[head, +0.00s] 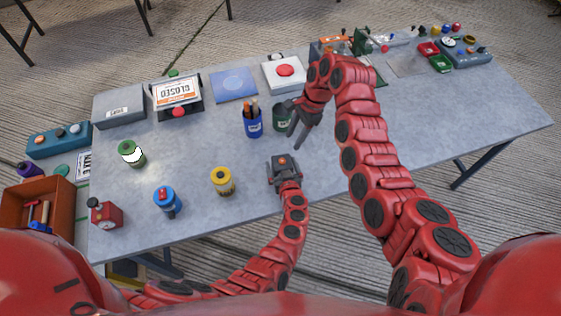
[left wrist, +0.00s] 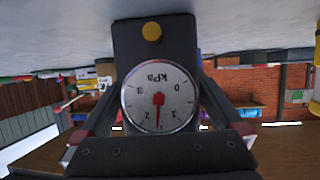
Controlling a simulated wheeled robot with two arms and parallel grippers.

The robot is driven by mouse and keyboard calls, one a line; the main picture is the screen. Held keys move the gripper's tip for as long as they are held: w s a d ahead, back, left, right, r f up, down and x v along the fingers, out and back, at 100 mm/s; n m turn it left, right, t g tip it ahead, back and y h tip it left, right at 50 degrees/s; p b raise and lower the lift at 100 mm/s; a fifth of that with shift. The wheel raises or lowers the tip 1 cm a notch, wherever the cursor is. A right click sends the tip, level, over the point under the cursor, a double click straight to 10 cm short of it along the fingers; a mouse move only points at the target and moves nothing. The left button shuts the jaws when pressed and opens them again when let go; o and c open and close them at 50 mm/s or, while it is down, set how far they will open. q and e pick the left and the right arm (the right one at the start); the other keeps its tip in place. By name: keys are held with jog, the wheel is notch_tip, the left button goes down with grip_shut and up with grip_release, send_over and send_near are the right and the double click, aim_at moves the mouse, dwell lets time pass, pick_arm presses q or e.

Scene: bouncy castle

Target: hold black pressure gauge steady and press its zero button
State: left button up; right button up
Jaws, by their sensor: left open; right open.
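The black pressure gauge (left wrist: 155,60) fills the middle of the left wrist view, upside down in the picture. It has a round white kPa dial with a red needle and a yellow button (left wrist: 151,32). My left gripper (head: 283,161) is open, with a finger on each side of the gauge; I cannot tell whether they touch it. In the head view the gauge is hard to separate from that dark gripper; a small orange spot shows there. My right gripper (head: 298,137) is open and empty, pointing down above the table behind the left gripper.
A blue pen cup (head: 253,124) and a dark green can (head: 282,117) stand behind my grippers. A red-button box (head: 284,74) is at the back.

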pick_arm(q)
jog(key=shift+x, duration=0.85)
grip_shut()
pick_arm(e)
grip_shut()
pick_arm(q)
jog(key=shift+r, duration=0.1)
dwell(1.3)
